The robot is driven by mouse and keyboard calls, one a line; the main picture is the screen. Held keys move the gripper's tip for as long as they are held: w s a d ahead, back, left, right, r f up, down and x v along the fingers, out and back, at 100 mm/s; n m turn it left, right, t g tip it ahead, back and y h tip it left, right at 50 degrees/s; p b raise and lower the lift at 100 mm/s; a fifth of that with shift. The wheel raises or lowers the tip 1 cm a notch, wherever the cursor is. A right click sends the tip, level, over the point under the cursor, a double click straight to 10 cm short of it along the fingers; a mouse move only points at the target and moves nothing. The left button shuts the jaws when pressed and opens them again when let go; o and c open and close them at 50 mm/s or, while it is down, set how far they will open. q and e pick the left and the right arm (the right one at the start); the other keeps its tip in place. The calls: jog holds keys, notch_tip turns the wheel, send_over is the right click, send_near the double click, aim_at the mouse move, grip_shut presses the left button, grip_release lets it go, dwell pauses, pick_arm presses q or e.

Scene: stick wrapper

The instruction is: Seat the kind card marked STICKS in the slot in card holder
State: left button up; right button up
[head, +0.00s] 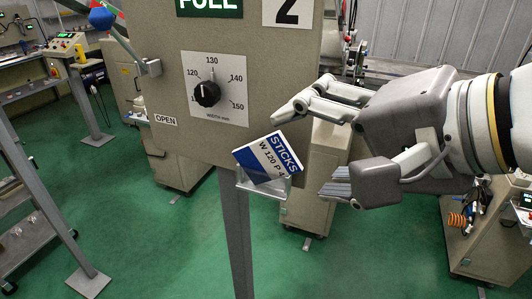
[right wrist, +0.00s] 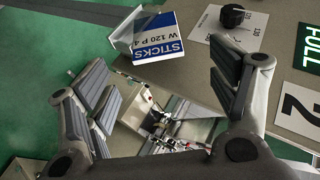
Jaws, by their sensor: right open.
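The kind card (head: 270,157) is blue and white, with STICKS and "W 120 P 4" on it. It stands tilted in the clear card holder (head: 262,187) on the front of the beige panel, its lower edge inside the holder. In the right wrist view the card (right wrist: 158,40) and the holder (right wrist: 124,36) show beyond the fingers. My right gripper (head: 308,150) is open and empty, to the right of the card and apart from it. Whether the card is fully down in the slot I cannot tell. My left gripper is not in view.
A black width knob (head: 207,93) with a dial plate sits above left of the card. An OPEN label (head: 165,120) and a lever with a blue ball (head: 101,18) are at the left. A grey post (head: 236,235) stands below the panel. Beige cabinets stand behind.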

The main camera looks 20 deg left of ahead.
aim_at(286, 155)
jog(key=p+x, duration=0.2)
jog(key=x, duration=0.2)
jog(key=shift+w+f, duration=0.15)
jog(key=shift+f, duration=0.1)
jog(key=shift+w+a+f, duration=0.1)
jog(key=shift+a+f, duration=0.1)
jog(key=shift+a, duration=0.05)
jog(key=shift+c, duration=0.5)
jog(key=c, duration=1)
